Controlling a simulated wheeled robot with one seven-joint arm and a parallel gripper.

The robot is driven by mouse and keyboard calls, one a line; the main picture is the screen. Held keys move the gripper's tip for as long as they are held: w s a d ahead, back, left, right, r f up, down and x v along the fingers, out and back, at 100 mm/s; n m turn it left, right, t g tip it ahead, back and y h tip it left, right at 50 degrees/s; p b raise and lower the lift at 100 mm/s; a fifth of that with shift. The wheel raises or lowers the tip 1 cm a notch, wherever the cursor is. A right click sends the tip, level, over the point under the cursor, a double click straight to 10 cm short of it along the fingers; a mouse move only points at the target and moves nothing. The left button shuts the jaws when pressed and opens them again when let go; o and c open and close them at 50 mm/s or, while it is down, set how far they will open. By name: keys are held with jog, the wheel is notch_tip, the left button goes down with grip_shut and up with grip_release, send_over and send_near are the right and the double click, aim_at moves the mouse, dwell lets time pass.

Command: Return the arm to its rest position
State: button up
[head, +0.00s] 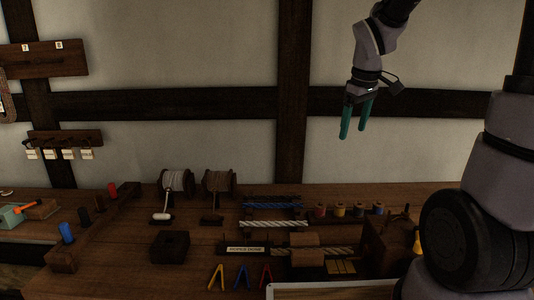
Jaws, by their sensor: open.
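My gripper (356,127) hangs from my arm in the upper right of the head view. Its two teal fingers point down and are apart, with nothing between them. It is raised in front of the pale wall, well above the wooden bench (130,245), and touches nothing. Part of my arm fills the right edge of the view. The arm between that part and the wrist runs out of the top of the picture.
Two spools, one pale (177,182) and one brown (218,183), stand on the bench. Several rope pieces (275,223), small coloured spools (339,210) and coloured clips (241,277) lie around. A white-edged tray (320,285) is at the front. The air around my gripper is clear.

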jog(key=s+r+m+t+y, duration=0.1)
jog(key=s+r+m+t, duration=0.1)
jog(key=s+r+m, duration=0.2)
jog(key=s+d+r+m+t, duration=0.1)
jog(key=s+r+m, duration=0.4)
jog(key=s, duration=0.6)
jog(key=shift+s+r+m+t+y, duration=0.3)
jog(key=shift+m+t+y, duration=0.15)
jog(key=shift+m, duration=0.55)
